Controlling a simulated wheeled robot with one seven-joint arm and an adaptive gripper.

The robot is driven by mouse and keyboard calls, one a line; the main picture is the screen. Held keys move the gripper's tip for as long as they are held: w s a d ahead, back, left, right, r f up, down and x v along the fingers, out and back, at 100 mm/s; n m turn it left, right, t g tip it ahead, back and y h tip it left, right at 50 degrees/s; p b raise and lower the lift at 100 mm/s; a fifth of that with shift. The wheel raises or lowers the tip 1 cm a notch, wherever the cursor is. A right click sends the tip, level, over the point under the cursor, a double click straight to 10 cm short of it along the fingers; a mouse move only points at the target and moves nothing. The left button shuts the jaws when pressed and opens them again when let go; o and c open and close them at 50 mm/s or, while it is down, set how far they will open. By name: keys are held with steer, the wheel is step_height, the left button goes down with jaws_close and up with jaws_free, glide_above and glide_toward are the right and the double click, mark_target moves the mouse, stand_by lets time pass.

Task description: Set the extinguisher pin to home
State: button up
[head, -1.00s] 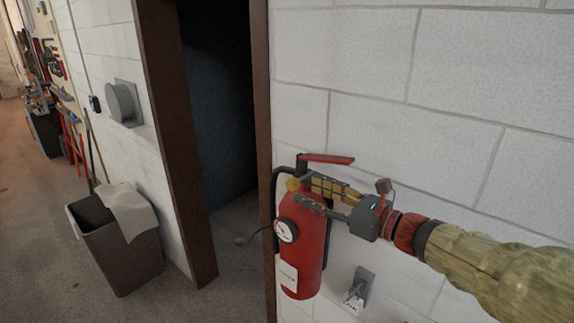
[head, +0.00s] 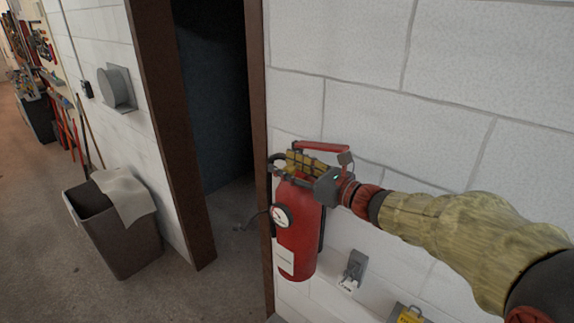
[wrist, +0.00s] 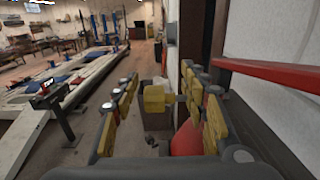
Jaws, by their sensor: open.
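The red extinguisher (head: 297,240) hangs upright on the white block wall, with a round gauge (head: 281,216) on its front and a red lever (head: 322,147) on top. In the wrist view its red body (wrist: 188,137) and lever (wrist: 275,72) show at the right. A yellow knob (wrist: 156,98), which looks like the pin, sits between the finger pads in the wrist view. My gripper (head: 283,163) is at the valve, just under the lever; it also shows in the wrist view (wrist: 160,82). Its fingers are open, one on each side of the knob. In the head view the fingers hide the knob.
A dark doorway with a brown frame (head: 258,90) is close on the left. A grey bin (head: 125,250) with a cloth stands beyond it. A grey wall fitting (head: 352,270) is below my arm, with a yellow item (head: 408,314) lower right.

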steer(key=shift+c, duration=0.8)
jaws_close()
